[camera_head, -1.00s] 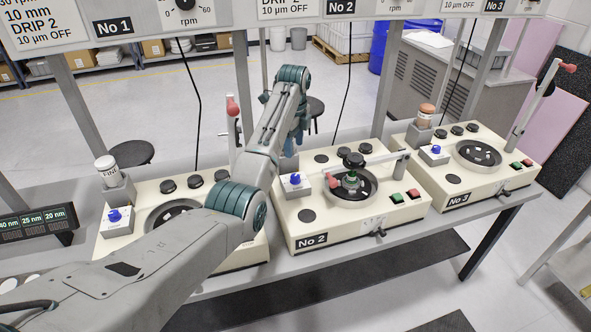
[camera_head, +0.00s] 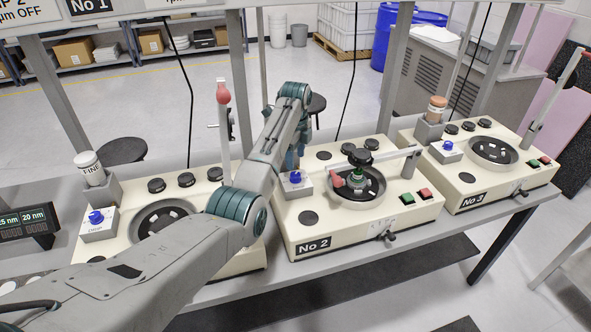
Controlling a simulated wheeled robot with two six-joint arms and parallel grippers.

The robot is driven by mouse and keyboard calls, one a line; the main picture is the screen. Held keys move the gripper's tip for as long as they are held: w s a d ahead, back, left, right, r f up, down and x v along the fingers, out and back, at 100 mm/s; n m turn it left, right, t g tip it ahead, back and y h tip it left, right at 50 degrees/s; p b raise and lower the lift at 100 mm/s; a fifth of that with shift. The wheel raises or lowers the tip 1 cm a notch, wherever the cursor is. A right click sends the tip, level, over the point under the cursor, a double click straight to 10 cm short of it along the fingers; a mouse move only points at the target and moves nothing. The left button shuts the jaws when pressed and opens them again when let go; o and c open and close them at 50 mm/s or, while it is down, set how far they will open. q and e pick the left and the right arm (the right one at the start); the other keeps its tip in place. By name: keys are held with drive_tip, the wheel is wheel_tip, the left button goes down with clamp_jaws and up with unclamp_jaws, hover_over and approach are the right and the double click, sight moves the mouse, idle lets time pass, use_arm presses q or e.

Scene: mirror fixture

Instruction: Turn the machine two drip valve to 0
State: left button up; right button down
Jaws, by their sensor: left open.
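Machine No 2 (camera_head: 310,225) is a cream polishing unit in the middle of the bench. Its drip valve is a blue knob (camera_head: 295,176) on a small light box (camera_head: 293,188) at the machine's left side. My left arm reaches in from the lower left, and its wrist bends down behind the forearm. My left gripper (camera_head: 293,160) is just above and behind the blue knob, partly hidden by the arm. It is open; I cannot tell whether it touches the knob. The knob's setting is too small to read. My right gripper is not in view.
Machine No 1 (camera_head: 215,172), partly behind my arm, has a blue knob (camera_head: 96,217) and a FINE bottle (camera_head: 91,167). Machine No 3 (camera_head: 465,190) stands to the right. On No 2, a red-handled arm (camera_head: 385,163) lies across the plate. Upright posts stand behind the machines.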

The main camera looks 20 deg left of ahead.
sight(295, 174)
use_arm(q)
wheel_tip(295, 174, down, 6)
drive_tip(key=shift+w+r+p, duration=0.1)
drive_tip(key=shift+p, duration=0.55)
drive_tip(key=shift+f, duration=0.45)
drive_tip(key=c, duration=1)
